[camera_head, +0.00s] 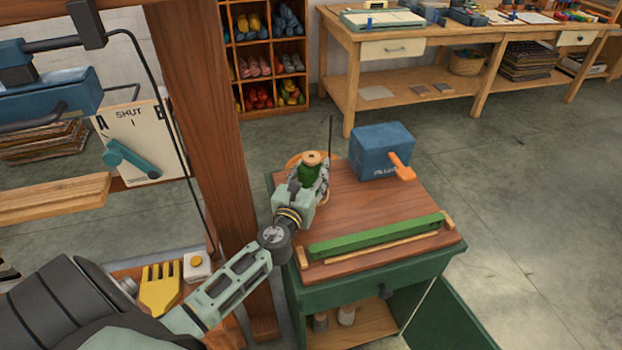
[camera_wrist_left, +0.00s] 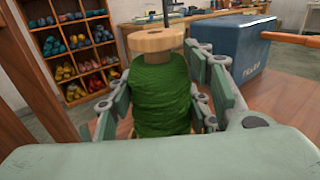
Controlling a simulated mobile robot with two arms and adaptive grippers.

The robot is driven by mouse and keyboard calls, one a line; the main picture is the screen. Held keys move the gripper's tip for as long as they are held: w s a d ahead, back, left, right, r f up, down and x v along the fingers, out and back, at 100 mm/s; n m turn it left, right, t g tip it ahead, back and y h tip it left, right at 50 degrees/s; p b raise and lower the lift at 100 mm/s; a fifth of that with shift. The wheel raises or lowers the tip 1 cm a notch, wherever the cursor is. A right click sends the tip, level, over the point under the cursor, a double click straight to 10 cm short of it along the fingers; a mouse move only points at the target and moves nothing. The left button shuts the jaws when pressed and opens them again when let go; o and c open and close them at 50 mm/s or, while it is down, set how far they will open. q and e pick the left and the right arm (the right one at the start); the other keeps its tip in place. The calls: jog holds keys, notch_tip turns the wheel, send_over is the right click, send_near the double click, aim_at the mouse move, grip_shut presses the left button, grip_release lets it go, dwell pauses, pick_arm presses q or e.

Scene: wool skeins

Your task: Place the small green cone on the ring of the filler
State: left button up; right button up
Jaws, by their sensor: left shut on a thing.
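The small green cone (camera_head: 309,172) is a green yarn winding with a pale wooden flange on top. My left gripper (camera_head: 310,184) is shut around it, at the back left of the cabinet top. In the left wrist view the cone (camera_wrist_left: 162,98) stands upright between the linked fingers (camera_wrist_left: 160,105); its bottom is hidden. The filler (camera_head: 380,150) is a blue box with lettering and an orange handle, right of the cone; it also shows in the left wrist view (camera_wrist_left: 232,48). My right gripper is not in view.
The cabinet's wooden top (camera_head: 350,205) is clear between the gripper and a long green bar (camera_head: 378,236). A thin dark rod (camera_head: 331,135) stands behind the cone. A wooden post (camera_head: 205,110) is close on the left. The green cabinet door (camera_head: 450,315) hangs open.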

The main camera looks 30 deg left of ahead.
pick_arm(q)
jog(key=shift+f, duration=0.3)
jog(key=o, duration=1.3)
jog(key=shift+o, duration=0.2)
jog(key=b+v, duration=0.1)
jog(key=v, duration=1.1)
